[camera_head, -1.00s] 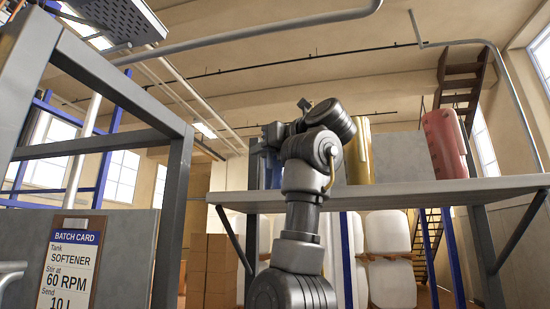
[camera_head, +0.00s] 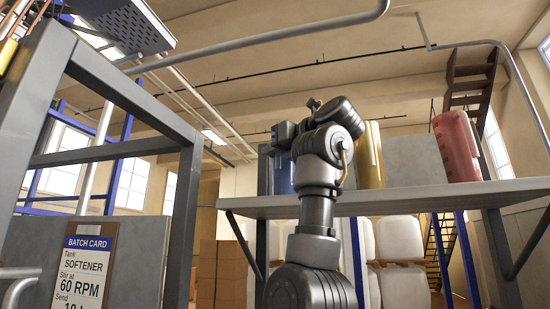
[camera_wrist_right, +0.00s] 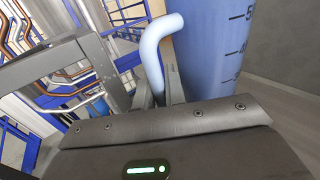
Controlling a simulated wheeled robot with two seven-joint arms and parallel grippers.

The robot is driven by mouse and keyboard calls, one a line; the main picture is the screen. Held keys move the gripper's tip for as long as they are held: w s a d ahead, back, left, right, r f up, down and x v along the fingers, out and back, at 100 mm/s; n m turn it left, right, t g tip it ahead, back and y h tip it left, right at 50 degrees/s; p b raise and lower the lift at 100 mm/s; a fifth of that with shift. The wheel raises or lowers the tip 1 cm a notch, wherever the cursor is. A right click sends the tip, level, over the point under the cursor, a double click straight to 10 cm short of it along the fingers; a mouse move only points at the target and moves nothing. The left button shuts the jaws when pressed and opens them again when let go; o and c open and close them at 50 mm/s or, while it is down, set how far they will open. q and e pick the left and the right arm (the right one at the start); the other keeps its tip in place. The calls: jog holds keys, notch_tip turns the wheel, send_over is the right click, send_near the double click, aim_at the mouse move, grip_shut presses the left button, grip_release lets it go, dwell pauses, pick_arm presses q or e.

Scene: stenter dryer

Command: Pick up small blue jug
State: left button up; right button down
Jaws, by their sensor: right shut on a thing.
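The small blue jug (camera_head: 282,175) stands on the grey shelf, mostly behind my right arm in the head view. In the right wrist view its blue body (camera_wrist_right: 213,40) carries dark measuring marks, and its pale blue handle (camera_wrist_right: 158,48) curves down between my fingers. My right gripper (camera_wrist_right: 161,92) is shut on this handle. In the head view the fingertips are hidden behind the wrist. I cannot see clearly whether the jug's base touches the shelf. My left gripper is not in view.
A grey frame (camera_head: 187,200) with a batch card (camera_head: 83,266) stands at left. A grey pipe (camera_head: 280,34) runs overhead.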

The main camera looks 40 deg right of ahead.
notch_tip(320, 180, up, 9)
jog(key=shift+s+f, duration=0.15)
jog(key=shift+f, duration=0.05)
jog(key=shift+s+a+r, duration=0.1)
dwell(0.4)
